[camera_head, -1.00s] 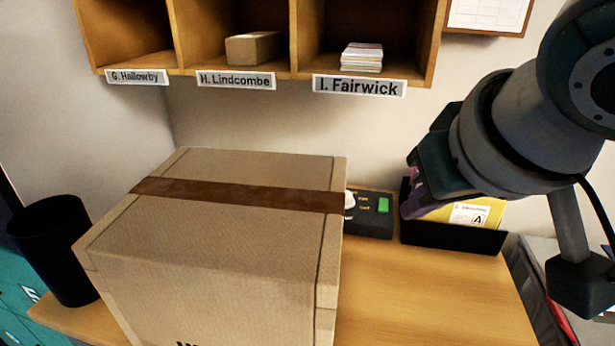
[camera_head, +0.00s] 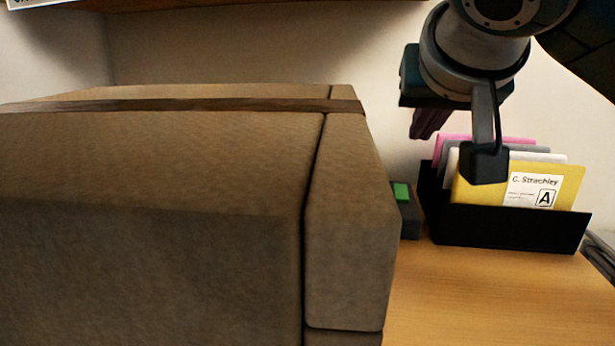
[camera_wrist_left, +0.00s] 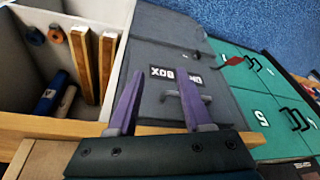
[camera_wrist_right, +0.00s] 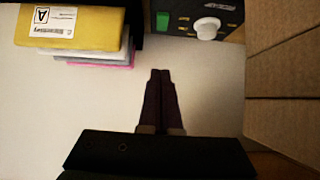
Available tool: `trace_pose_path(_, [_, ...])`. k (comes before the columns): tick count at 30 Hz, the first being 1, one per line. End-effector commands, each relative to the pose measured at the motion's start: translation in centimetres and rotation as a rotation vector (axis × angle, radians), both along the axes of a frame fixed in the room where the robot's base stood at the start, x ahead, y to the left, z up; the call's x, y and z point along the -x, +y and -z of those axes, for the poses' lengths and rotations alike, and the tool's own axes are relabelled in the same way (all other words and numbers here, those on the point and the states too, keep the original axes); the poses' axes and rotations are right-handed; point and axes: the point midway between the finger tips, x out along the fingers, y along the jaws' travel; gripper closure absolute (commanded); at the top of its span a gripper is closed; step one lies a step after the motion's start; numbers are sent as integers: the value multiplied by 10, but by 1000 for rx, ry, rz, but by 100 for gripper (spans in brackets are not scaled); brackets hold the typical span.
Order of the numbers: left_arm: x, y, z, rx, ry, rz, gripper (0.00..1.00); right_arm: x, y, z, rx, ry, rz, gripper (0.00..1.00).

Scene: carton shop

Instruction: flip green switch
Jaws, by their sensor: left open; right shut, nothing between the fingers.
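The green switch (camera_head: 402,192) is a small green block on a dark control box (camera_head: 411,222) behind the carton. The carton hides most of the control box in the head view. In the right wrist view the green switch (camera_wrist_right: 163,21) shows at the top, beside a white knob (camera_wrist_right: 207,28). My right gripper (camera_head: 428,125) is shut and empty, above and a little right of the switch, apart from it. Its closed fingertips (camera_wrist_right: 160,74) also show in the right wrist view. My left gripper (camera_wrist_left: 160,78) is open and empty in front of a grey lettered surface.
A big taped carton (camera_head: 200,240) fills the left of the head view. A black file holder (camera_head: 510,228) with coloured folders (camera_head: 480,190) stands right of the control box. The wooden bench top (camera_head: 470,300) in front is clear. Green drawers (camera_wrist_left: 270,110) show in the left wrist view.

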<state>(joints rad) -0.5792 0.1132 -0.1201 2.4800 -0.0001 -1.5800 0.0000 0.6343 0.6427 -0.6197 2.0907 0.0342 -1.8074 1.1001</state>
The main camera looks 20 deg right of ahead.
Motion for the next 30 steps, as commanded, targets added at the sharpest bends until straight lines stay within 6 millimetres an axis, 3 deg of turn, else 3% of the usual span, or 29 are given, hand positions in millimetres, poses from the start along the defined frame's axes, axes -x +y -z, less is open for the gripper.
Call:
trace_pose_path(11, [1,3,4,-10,1,6,50,-12,-9,12,2,4,2,100])
trace_pose_path(23, [1,3,18,-11,1,7,50,-69,-43,61,2,3,3,100])
trace_pose_path(30, [1,2,23,-7,1,5,50,-73,-45,92,1,3,-2,100])
